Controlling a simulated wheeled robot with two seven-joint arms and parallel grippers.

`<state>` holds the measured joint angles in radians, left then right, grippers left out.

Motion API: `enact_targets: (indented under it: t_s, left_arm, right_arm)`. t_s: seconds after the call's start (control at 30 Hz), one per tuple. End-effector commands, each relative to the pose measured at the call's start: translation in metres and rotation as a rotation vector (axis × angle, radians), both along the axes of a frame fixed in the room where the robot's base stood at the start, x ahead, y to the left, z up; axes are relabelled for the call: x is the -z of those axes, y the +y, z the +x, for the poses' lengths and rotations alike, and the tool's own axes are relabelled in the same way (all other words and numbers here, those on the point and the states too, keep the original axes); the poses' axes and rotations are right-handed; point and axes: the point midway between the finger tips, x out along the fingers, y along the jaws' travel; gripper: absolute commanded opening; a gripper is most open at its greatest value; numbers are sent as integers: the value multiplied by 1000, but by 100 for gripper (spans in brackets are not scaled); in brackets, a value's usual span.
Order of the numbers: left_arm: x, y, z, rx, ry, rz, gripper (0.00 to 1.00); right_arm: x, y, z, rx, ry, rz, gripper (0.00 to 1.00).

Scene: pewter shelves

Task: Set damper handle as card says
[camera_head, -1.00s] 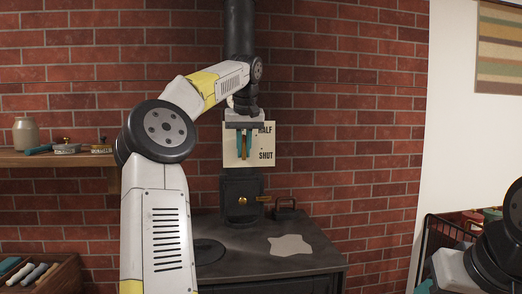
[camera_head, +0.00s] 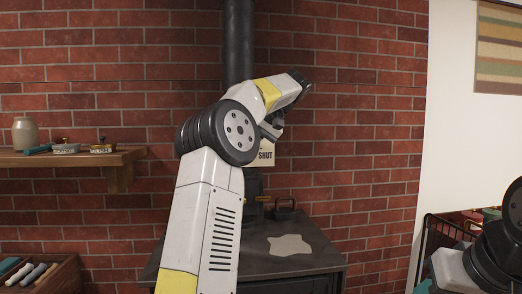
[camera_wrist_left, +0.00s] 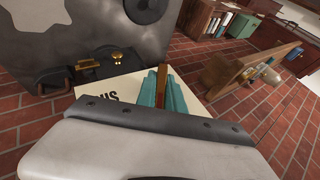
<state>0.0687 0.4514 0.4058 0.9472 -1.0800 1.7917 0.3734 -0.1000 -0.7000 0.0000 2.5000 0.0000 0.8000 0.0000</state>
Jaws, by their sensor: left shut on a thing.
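The pale card (camera_head: 265,158) is on the dark stovepipe (camera_head: 238,45). The word SHUT shows on it in the head view; my left arm covers the rest. In the left wrist view the card (camera_wrist_left: 104,94) shows behind the fingers with part of a word. My left gripper (camera_wrist_left: 163,88) has teal fingers shut on a narrow brown-brass bar, the damper handle (camera_wrist_left: 162,82), in front of the card. In the head view my left arm hides the fingertips and the handle, so the handle's pointing cannot be read there.
The dark stove top (camera_head: 260,262) lies below, with a grey patch (camera_head: 289,245) and a dark handled object (camera_head: 285,208). A wooden shelf (camera_head: 75,158) with a jar (camera_head: 25,133) is at left.

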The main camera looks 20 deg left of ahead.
Motion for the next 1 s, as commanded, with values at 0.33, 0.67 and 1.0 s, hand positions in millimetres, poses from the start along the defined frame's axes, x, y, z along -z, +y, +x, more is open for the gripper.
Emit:
enact_targets:
  t_s: [0.33,0.67,1.0]
  left_arm:
    - [1,0,0,-1,61,125,0]
    - [1,0,0,-1,71,146,0]
    - [1,0,0,0,71,145,35]
  right_arm:
    - [0,0,0,0,0,0,43]
    - [0,0,0,0,0,0,43]
    - [0,0,0,0,0,0,43]
